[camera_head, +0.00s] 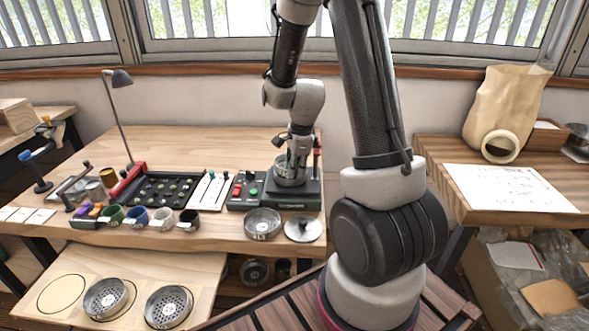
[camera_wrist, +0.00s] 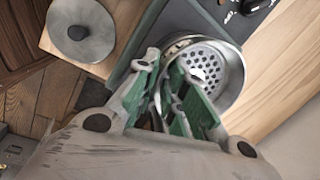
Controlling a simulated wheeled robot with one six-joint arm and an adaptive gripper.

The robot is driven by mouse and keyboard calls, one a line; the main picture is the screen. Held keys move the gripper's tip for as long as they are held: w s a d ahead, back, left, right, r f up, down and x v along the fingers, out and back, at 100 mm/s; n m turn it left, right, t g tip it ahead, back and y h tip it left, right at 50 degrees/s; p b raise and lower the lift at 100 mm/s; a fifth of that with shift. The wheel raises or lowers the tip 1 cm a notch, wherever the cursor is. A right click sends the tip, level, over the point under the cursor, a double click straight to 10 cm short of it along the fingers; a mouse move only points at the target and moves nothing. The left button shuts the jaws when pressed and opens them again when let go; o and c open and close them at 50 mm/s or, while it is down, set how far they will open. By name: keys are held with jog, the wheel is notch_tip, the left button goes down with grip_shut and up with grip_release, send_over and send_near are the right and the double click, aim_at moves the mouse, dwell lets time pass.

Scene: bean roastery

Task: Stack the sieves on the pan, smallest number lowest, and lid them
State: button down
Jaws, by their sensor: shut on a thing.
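My gripper (camera_head: 294,158) is over the green-and-black machine (camera_head: 297,203) on the bench. It also shows in the wrist view (camera_wrist: 166,72), with its green-padded fingers shut on the rim of a metal sieve (camera_wrist: 232,72) with large holes. In the head view this sieve (camera_head: 288,181) is at the machine's top; whether it rests on something there is hidden. Another round perforated sieve (camera_head: 262,222) stands in front of the machine. The lid (camera_head: 303,229) with a dark knob lies right of it. Two more sieves (camera_head: 105,299) (camera_head: 168,307) stand on the lower shelf. I cannot read any numbers or identify the pan.
An empty ring mark (camera_head: 60,295) lies left of the lower sieves. Several cups (camera_head: 138,217), a black sorting tray (camera_head: 165,188) and a lamp (camera_head: 118,80) occupy the bench's left part. A paper sheet (camera_head: 508,188) and a bag (camera_head: 505,105) are on the right table.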

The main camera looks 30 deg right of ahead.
jog(key=shift+f, duration=0.45)
jog(key=c, duration=1.8)
grip_release()
jog(key=shift+o, duration=0.2)
notch_tip(320, 180, up, 11)
jog(key=s, duration=0.1)
jog(key=shift+s+d, duration=0.3)
jog(key=shift+s, duration=0.1)
jog(key=shift+f, duration=0.1)
